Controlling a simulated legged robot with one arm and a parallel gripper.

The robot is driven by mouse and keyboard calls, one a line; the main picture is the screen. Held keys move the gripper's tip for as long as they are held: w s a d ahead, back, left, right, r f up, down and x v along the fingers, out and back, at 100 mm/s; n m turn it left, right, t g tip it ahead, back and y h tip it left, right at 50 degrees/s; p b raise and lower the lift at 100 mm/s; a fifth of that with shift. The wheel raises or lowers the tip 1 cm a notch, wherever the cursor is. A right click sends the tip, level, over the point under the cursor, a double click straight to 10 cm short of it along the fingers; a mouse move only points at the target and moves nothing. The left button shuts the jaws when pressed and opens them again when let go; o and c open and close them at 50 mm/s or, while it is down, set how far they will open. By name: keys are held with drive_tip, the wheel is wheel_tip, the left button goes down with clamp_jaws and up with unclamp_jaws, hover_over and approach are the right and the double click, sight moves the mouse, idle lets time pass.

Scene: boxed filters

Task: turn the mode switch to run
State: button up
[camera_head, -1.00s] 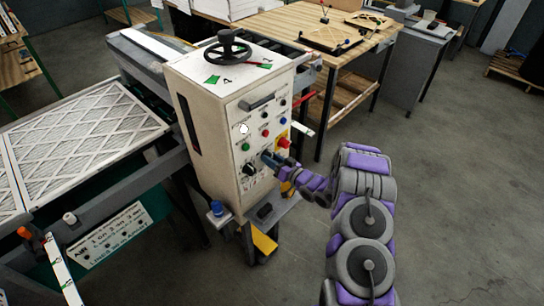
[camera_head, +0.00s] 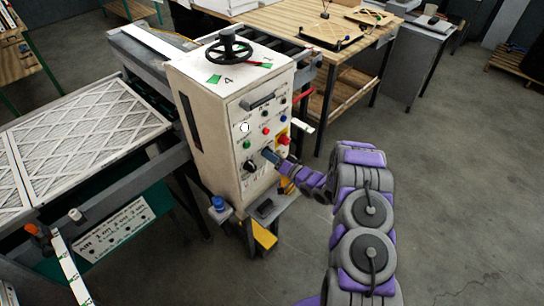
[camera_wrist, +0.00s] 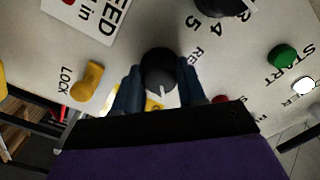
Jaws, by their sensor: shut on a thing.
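The mode switch appears to be the dark round knob (camera_wrist: 158,62) with a white pointer line, seen in the wrist view between my fingers. The pointer line points toward the bottom of that picture. My gripper (camera_wrist: 160,88) is shut on this knob, one blue finger on each side. In the head view my gripper (camera_head: 271,158) reaches the lower front of the white control cabinet (camera_head: 222,150) and hides the knob. The switch's own position labels are mostly hidden, and I cannot read a run mark.
Beside the knob are a yellow lock lever (camera_wrist: 88,80), a green start button (camera_wrist: 283,56) and a black numbered dial (camera_head: 250,166). A red button (camera_head: 284,140) sits just above my gripper. A handwheel (camera_head: 229,48) tops the cabinet. Open floor lies to the right.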

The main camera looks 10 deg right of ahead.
drive_tip(key=shift+w+d+r, duration=0.15)
drive_tip(key=o, duration=0.7)
drive_tip(key=shift+c, duration=0.2)
drive_tip(key=o, duration=0.4)
drive_tip(key=v, duration=1.7)
drive_tip(key=shift+d, duration=0.15)
